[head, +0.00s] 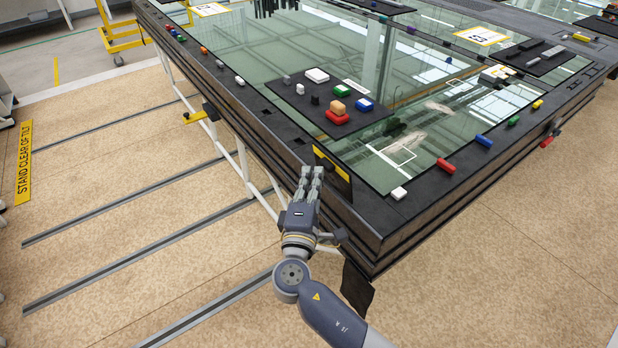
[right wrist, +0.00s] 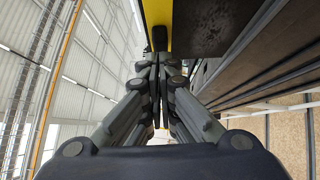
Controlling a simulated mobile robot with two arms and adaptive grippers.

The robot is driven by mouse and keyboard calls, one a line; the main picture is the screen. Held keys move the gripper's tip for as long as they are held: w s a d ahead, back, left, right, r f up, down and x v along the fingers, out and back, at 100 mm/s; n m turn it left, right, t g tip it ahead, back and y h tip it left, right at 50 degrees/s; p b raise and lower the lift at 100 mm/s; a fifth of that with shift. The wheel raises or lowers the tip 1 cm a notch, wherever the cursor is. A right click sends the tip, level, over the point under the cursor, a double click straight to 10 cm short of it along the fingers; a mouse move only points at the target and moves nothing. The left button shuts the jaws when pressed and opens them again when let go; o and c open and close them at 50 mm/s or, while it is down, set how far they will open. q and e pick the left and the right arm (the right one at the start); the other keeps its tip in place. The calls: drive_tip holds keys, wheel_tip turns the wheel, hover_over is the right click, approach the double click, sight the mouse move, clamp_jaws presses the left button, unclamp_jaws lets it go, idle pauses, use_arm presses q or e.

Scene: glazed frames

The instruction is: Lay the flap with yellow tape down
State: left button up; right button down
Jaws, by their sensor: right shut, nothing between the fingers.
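The flap with yellow tape (head: 341,184) is a dark plate at the near left edge of the glazed frame, close to its front corner. The yellow tape (head: 332,164) runs along its upper edge, and it looks tilted up rather than flat. In the right wrist view the yellow tape (right wrist: 157,12) and dark plate (right wrist: 208,24) show just beyond the fingers. My right gripper (head: 312,171) is shut and empty, with its fingertips close beside the flap's left end. I cannot tell whether they touch it. My left gripper is out of view.
The glazed frame (head: 260,70) fills the upper middle. Small coloured blocks lie on its border, among them a white block (head: 399,193) and a red block (head: 446,166). A dark mat (head: 300,104) holds several pieces. Floor rails (head: 130,190) run at the left; floor there is clear.

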drive_tip(key=shift+w+d+r+m+g+p, duration=0.15)
drive_tip(key=shift+d+r+m+g+p, duration=0.15)
drive_tip(key=shift+p, duration=0.15)
